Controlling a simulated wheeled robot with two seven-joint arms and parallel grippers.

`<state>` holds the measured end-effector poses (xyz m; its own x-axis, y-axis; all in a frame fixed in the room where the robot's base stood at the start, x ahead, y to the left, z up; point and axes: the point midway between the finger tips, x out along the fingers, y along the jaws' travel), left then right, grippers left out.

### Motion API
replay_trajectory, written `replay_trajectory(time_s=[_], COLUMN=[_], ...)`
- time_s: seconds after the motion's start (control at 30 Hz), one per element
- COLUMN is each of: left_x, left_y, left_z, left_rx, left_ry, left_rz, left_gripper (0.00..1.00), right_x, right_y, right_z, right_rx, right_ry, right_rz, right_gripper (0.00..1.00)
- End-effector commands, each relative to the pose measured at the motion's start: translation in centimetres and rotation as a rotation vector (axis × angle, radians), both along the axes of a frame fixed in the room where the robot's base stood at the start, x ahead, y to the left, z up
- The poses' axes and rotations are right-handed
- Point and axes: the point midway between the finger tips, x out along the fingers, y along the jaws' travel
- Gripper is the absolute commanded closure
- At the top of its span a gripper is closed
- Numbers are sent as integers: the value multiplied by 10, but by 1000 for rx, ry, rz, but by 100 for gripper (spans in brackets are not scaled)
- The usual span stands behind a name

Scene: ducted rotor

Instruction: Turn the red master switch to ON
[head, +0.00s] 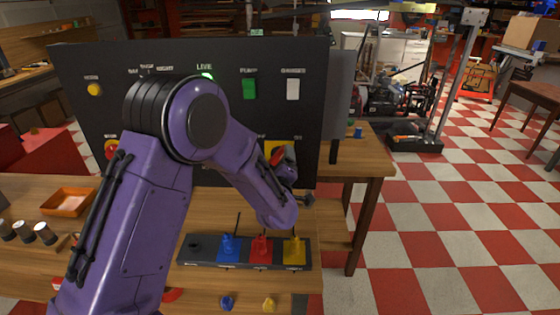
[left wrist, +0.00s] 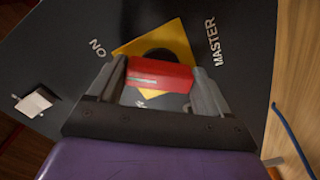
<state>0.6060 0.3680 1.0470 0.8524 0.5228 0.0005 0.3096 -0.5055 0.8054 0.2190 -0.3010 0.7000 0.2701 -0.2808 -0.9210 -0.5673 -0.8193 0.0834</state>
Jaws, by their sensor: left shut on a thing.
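The red master switch handle (left wrist: 160,76) sits on a yellow plate (left wrist: 180,35) on the black panel, between the words ON and MASTER in the left wrist view. My left gripper (left wrist: 158,88) is shut on the red handle, one finger at each end of it. In the head view the yellow plate (head: 269,147) shows at the panel's lower right, partly hidden by my left gripper (head: 284,160). I cannot tell exactly how far the handle is turned. My right gripper is not in view.
The panel (head: 300,55) also carries a lit green LIVE lamp (head: 207,76), a green switch (head: 249,89) and a white switch (head: 293,89). Below, a dark tray (head: 195,248) holds blue, red and yellow pieces on the wooden bench. An orange tray (head: 70,203) stands left.

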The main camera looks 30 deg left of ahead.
Motion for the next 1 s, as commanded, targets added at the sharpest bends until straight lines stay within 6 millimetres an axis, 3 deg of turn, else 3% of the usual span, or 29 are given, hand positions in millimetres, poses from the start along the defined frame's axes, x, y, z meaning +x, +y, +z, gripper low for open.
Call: replay_trajectory(time_s=[0.3, 0.9, 0.93, 0.97, 1.0], left_x=[-1, -1, -1, -1, -1], left_y=[0, 0, 0, 0, 0], left_z=[-1, -3, -3, -3, -2], left_rx=[115, 144, 145, 144, 144], left_ry=[73, 93, 93, 93, 93], left_rz=[-1, -2, -2, -2, -2], left_gripper=[52, 52, 12, 2, 0], right_x=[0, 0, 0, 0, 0], right_y=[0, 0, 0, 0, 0], right_z=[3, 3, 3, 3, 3], right_rx=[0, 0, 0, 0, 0], right_ry=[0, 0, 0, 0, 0], right_rz=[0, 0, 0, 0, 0], right_gripper=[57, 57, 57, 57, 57])
